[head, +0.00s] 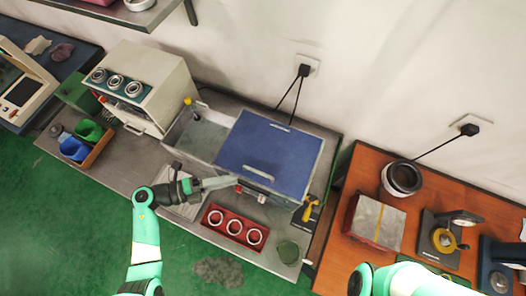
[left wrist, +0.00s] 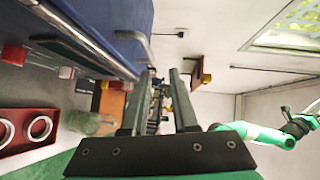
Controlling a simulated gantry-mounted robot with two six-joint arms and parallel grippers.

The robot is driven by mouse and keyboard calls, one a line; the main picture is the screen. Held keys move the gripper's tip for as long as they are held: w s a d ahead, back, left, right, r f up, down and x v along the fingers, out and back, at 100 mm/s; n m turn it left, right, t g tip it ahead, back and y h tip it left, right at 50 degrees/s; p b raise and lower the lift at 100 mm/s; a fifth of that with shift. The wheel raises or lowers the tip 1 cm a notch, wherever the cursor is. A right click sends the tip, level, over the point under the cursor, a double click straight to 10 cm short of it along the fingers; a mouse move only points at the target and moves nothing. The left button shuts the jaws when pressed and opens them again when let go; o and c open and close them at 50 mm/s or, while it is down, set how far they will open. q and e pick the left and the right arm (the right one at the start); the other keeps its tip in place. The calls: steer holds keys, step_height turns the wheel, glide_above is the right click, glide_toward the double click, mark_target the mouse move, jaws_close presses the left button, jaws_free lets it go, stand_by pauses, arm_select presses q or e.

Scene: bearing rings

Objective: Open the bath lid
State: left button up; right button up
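The bath (head: 197,132) is a grey metal tank on the bench, with a blue lid (head: 275,145) over its right part. A pale bar handle (head: 260,173) lies near the lid's front edge. The lid also shows in the left wrist view (left wrist: 110,18), with a grey bar (left wrist: 135,42) at its edge that looks like the handle. My left gripper (head: 233,181) is just left of the handle, by the lid's front-left edge. Its fingers are apart with nothing between them in the left wrist view (left wrist: 157,85). My right arm shows at the lower right; its gripper is out of frame.
A red tray (head: 235,229) with three rings sits in front of the bath. A beige machine (head: 145,85) stands left of it. A yellow-handled part (head: 309,209) is at the bath's right front corner. A wooden table (head: 330,240) stands to the right.

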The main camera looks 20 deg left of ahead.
mark_target(258, 172)
arm_select(q)
steer(key=shift+n+t+y, duration=0.3)
steer(key=shift+n+t, duration=0.2)
steer(key=shift+n, duration=0.1)
steer(key=x, duration=0.3)
steer(key=f+x, duration=0.1)
steer(key=x, duration=0.2)
steer(key=f+x, duration=0.1)
steer(key=x, duration=0.3)
steer(key=shift+a+f+b, duration=0.15)
steer(key=shift+a+b, duration=0.05)
steer(key=shift+b, duration=0.2)
jaws_close()
stand_by(0.4)
